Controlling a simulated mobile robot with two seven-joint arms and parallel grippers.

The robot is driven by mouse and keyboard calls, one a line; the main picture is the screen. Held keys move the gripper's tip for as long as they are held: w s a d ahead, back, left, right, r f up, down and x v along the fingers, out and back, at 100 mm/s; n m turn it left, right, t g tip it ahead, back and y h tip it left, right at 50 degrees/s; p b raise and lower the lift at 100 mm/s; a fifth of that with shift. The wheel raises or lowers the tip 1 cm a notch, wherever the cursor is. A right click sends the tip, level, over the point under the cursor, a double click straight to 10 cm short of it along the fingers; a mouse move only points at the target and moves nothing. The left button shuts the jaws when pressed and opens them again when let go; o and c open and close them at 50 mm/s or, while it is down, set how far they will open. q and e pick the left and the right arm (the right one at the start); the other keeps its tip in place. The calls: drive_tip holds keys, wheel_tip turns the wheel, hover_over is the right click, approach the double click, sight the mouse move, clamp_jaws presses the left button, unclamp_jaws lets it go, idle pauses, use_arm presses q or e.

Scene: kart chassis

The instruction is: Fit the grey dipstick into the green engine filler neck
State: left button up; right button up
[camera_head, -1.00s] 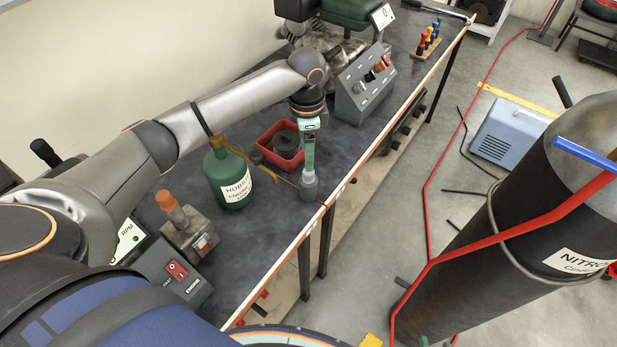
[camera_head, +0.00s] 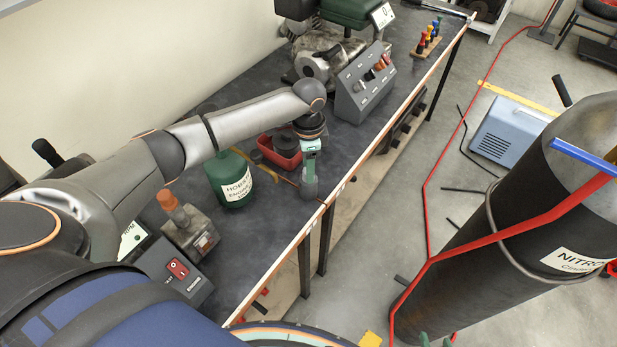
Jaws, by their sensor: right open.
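The green engine (camera_head: 350,10) is at the top of the head view, cut by the edge. I cannot make out its filler neck. My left gripper (camera_head: 309,188) points down close to the bench's front edge, right of the green oil jug (camera_head: 231,180). A grey end shows at its tip. I cannot tell whether this is its fingers or the grey dipstick, nor whether the jaws are shut. I cannot make out the dipstick elsewhere. My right gripper (camera_head: 435,341) shows only as green tips at the bottom edge, open.
A red tray (camera_head: 264,149) is partly behind my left wrist. A grey switch box (camera_head: 362,98) stands between that wrist and the engine. A block with coloured tools (camera_head: 427,45) is far right on the bench. A dark nitrogen cylinder (camera_head: 500,230) stands on the floor at right.

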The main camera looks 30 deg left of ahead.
use_arm(q)
clamp_jaws()
drive_tip(key=shift+r, duration=0.1)
idle(0.6)
wheel_tip(320, 180, up, 10)
idle(0.4)
